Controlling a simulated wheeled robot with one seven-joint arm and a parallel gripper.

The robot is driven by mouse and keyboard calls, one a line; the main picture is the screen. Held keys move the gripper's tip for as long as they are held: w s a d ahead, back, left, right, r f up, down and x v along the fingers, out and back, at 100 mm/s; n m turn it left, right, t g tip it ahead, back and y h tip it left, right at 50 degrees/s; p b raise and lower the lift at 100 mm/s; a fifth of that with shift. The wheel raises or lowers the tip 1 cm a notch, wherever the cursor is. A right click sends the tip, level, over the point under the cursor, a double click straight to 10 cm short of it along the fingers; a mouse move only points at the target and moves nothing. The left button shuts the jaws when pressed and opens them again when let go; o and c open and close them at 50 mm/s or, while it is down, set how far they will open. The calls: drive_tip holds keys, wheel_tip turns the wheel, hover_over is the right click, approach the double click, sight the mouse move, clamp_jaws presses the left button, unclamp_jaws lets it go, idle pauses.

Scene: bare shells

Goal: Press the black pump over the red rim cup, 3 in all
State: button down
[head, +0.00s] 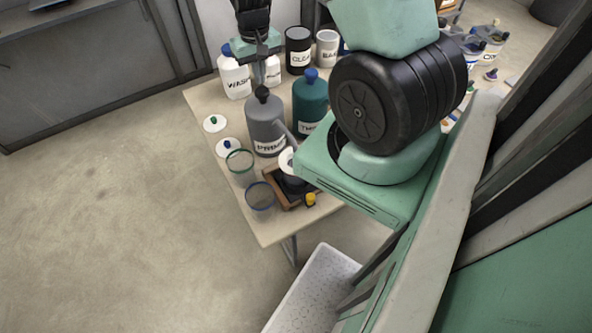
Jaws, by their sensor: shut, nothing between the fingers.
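A grey bottle (266,128) with a label starting "PRIM" stands upright on the table and carries a black pump (262,94). My gripper (260,82) points down with its fingers shut and empty, right at the top of the black pump. I cannot tell whether the fingertips touch it. A clear cup with a green rim (240,168) stands in front of the grey bottle. A clear cup with a blue rim (261,203) stands nearer the table's front edge. I see no red rim cup; my arm hides part of the table.
A teal bottle (310,100) with a blue top stands right of the grey one. A white bottle (233,78), black tub (298,52) and white tub (327,50) stand behind. A wooden box (276,186) is near the front. Two white discs (214,124) lie at the left edge.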

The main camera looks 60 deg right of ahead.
wheel_tip(320, 180, up, 5)
drive_tip(key=p, duration=0.3)
idle(0.5)
drive_tip(key=s+a+r+n+y+b, duration=0.15)
drive_tip(key=a+n+b, duration=0.4)
drive_tip(key=a, duration=1.45)
drive_tip(key=s+a+r+n+b, duration=0.1)
drive_tip(key=s+a+n+b, duration=0.6)
drive_tip(key=s+a, duration=0.7)
drive_tip(key=s+h, duration=0.1)
drive_tip(key=s, duration=0.2)
drive_tip(key=shift+s+r, duration=0.15)
drive_tip(key=shift+r, duration=0.25)
